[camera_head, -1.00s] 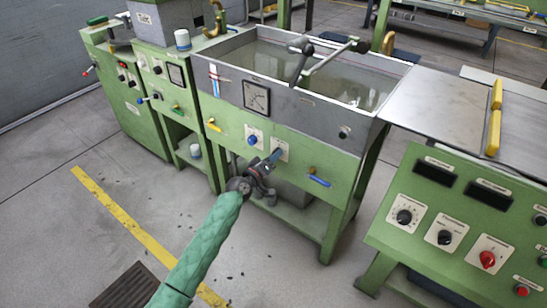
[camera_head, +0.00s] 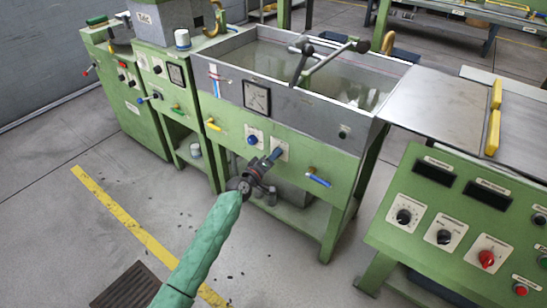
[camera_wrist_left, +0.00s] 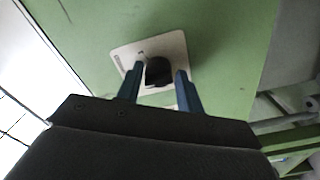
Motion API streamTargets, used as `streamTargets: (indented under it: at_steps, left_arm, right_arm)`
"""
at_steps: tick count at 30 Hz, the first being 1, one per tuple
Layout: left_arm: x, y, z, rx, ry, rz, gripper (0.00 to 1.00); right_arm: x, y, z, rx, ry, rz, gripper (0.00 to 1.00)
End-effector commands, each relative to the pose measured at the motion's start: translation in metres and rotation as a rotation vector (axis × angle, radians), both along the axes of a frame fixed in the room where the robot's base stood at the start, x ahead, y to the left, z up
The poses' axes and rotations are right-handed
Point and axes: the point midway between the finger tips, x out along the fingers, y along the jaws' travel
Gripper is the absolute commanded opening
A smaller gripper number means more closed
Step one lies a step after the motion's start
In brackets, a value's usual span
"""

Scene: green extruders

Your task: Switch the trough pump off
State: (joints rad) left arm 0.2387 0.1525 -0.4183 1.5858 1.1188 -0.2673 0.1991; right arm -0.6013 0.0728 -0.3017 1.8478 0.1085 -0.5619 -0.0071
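The trough (camera_head: 310,115) is a grey tank of murky water on a green stand. On the stand's front is a pale switch plate (camera_head: 284,146) with a black knob (camera_wrist_left: 158,71), which my left gripper hides in the head view. My left gripper (camera_head: 278,153) is at this plate. In the left wrist view its two blue fingers (camera_wrist_left: 160,78) stand apart on either side of the knob, with a gap visible on each side. My right gripper is not in view.
A blue button (camera_head: 252,140) sits left of the plate, with a yellow-handled valve (camera_head: 214,125) farther left. A blue-handled valve (camera_head: 318,180) is to the lower right. A dark round fitting (camera_head: 344,132) is on the tank's right. A green control console (camera_head: 460,215) stands at right.

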Motion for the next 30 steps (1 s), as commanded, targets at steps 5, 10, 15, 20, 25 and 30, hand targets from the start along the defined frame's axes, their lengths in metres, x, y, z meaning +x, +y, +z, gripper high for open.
streamTargets:
  at_steps: [5, 10, 15, 20, 25, 30]
  left_arm:
    - [0.0, 0.0, 0.0, 0.001, -0.001, 0.0, 0.51]
    - [0.0, 0.0, 0.0, 0.0, -0.001, 0.0, 0.51]
    - [-0.01, 0.008, 0.0, 0.002, -0.002, 0.0, 0.51]
    - [-0.03, 0.022, -0.001, 0.003, -0.001, 0.0, 0.51]
    - [-0.05, 0.036, -0.001, 0.002, 0.001, 0.0, 0.51]
    - [-0.061, 0.044, -0.001, 0.001, -0.001, 0.0, 0.51]
  right_arm:
    - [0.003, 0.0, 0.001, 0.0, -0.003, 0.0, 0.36]
    - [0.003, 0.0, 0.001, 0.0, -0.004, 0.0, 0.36]
    - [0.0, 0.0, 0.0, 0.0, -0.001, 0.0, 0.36]
    - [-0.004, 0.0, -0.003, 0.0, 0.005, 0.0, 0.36]
    - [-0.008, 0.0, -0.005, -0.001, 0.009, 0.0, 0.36]
    - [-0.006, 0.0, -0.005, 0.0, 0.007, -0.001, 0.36]
